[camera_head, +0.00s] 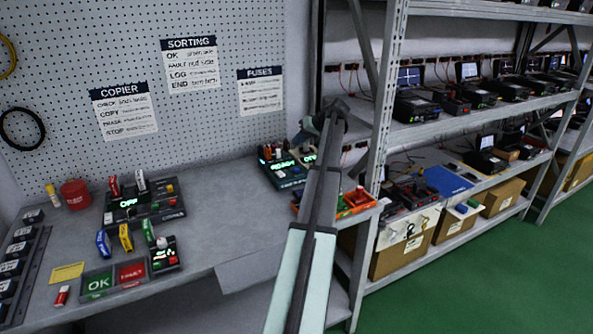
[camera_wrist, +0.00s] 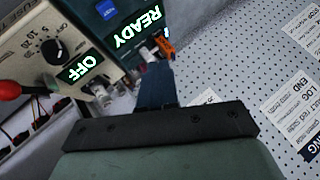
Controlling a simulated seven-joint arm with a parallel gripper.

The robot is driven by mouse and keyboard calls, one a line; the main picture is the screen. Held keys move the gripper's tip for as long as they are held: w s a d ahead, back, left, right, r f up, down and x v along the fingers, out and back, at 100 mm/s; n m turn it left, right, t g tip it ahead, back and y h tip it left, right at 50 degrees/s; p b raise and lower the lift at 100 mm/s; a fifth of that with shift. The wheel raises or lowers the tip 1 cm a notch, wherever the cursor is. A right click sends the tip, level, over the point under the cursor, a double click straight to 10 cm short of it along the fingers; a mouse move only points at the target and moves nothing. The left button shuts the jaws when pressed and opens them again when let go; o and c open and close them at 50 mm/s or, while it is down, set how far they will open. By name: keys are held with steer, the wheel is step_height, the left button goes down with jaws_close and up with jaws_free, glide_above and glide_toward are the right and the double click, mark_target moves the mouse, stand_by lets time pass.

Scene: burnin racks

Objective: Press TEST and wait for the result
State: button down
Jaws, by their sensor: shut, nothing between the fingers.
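The dark teal tester (camera_head: 283,180) with a green READY display stands at the right end of the bench, beside the rack. In the wrist view its READY display (camera_wrist: 138,30) is lit, and a blue square button (camera_wrist: 105,10) is on its face. No label reading TEST is legible. My gripper (camera_wrist: 156,72) is shut and empty, its fingertips near the tester's lower edge and small metal connectors. I cannot tell whether they touch. In the head view my arm hides part of this area.
A beige unit (camera_wrist: 45,40) with a dial and an OFF display stands beside the tester. Another unit (camera_head: 140,205) on the bench reads OFF. OK and FAULT trays (camera_head: 115,279) are at front left. An orange bin (camera_head: 356,206) and the metal rack (camera_head: 390,100) are close to my arm.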

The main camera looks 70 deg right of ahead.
mark_target(299, 169)
steer(key=shift+f, duration=4.4)
steer(key=shift+f, duration=0.4)
steer(key=shift+f, duration=0.45)
steer(key=shift+r, duration=0.9)
steer(key=shift+r, duration=0.1)
steer(key=shift+r, duration=2.4)
